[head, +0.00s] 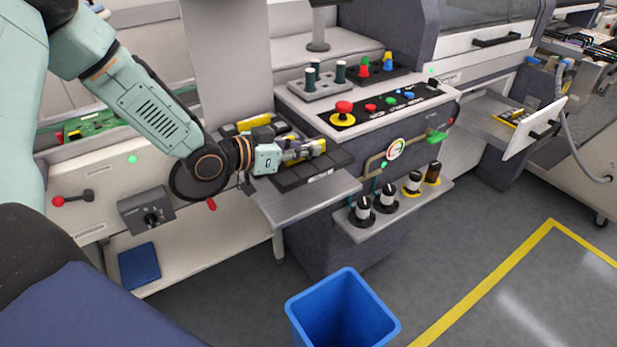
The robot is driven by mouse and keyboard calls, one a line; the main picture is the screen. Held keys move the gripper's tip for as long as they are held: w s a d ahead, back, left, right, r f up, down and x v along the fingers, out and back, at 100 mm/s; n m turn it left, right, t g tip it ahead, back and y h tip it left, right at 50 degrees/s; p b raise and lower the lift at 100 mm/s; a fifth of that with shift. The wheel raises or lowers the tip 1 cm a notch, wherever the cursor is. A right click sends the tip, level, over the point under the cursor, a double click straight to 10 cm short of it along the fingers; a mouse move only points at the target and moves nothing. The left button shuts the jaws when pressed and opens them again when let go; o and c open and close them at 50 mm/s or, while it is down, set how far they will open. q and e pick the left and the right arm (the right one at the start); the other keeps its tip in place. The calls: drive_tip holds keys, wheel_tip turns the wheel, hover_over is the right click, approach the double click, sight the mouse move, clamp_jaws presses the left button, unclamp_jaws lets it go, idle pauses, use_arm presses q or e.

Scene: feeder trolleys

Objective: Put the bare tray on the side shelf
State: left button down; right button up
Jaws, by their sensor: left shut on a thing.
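My left gripper (303,150) reaches in from the left and is shut at a black slotted tray (330,163). The fingers hide where they touch it, and yellow shows at their tips. The tray lies over or on a grey metal shelf (312,201) that juts from the machine's side; I cannot tell whether it touches. Behind my wrist is a dark holder with yellow pieces (255,122), partly hidden. My right gripper is not in view.
A control panel with a red stop button (344,107) stands close to the right. A lower ledge (350,224) holds several black-and-white knobs. A blue bin (343,310) stands on the floor in front. Peg trays (312,92) sit behind the panel.

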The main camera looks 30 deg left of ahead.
sight(306, 159)
use_arm(q)
drive_tip(key=f, duration=0.3)
drive_tip(key=shift+w+a+f, duration=0.1)
drive_tip(key=shift+w+f, duration=0.05)
drive_tip(key=shift+w, duration=0.1)
drive_tip(key=f, duration=0.1)
drive_tip(key=f+b, duration=0.1)
drive_tip(key=shift+s+f, duration=0.3)
drive_tip(key=shift+f, duration=0.05)
drive_tip(key=shift+f+b, duration=0.25)
drive_tip(key=shift+b, duration=0.05)
drive_tip(key=shift+w+f, duration=0.1)
drive_tip(key=shift+w, duration=0.2)
drive_tip(key=shift+s+f, duration=0.1)
drive_tip(key=c, duration=1.6)
unclamp_jaws()
drive_tip(key=shift+s, duration=0.15)
drive_tip(key=shift+o, duration=1)
drive_tip(key=shift+w, duration=0.2)
